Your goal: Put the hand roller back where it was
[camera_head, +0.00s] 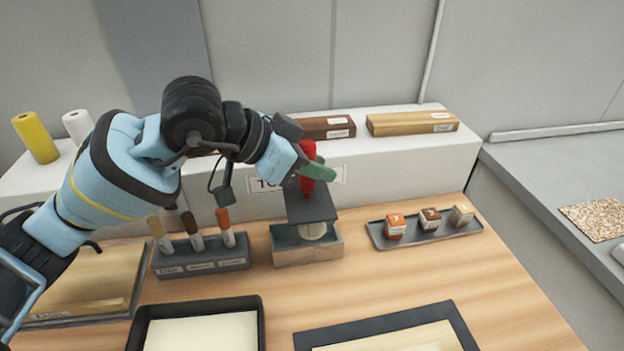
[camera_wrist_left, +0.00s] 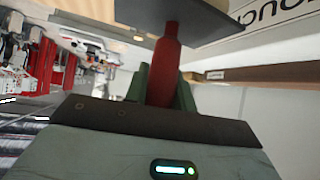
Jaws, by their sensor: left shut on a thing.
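The hand roller has a red handle (camera_head: 309,152) and a dark flat plate (camera_head: 310,205) below it. My left gripper (camera_head: 317,170) is shut on the red handle, with its green fingers on either side; the handle also shows in the left wrist view (camera_wrist_left: 167,60). The roller hangs over a grey open box (camera_head: 308,255) on the wooden table. A pale round part (camera_head: 313,231) shows under the plate, inside or above the box; I cannot tell whether it touches the box. The plate hides much of the box's inside. My right gripper is not in view.
A grey rack (camera_head: 202,264) with three handled tools stands left of the box. In front lie a black tray (camera_head: 257,322) and a dark-framed board (camera_head: 460,323). A white raised shelf (camera_head: 400,160) stands behind.

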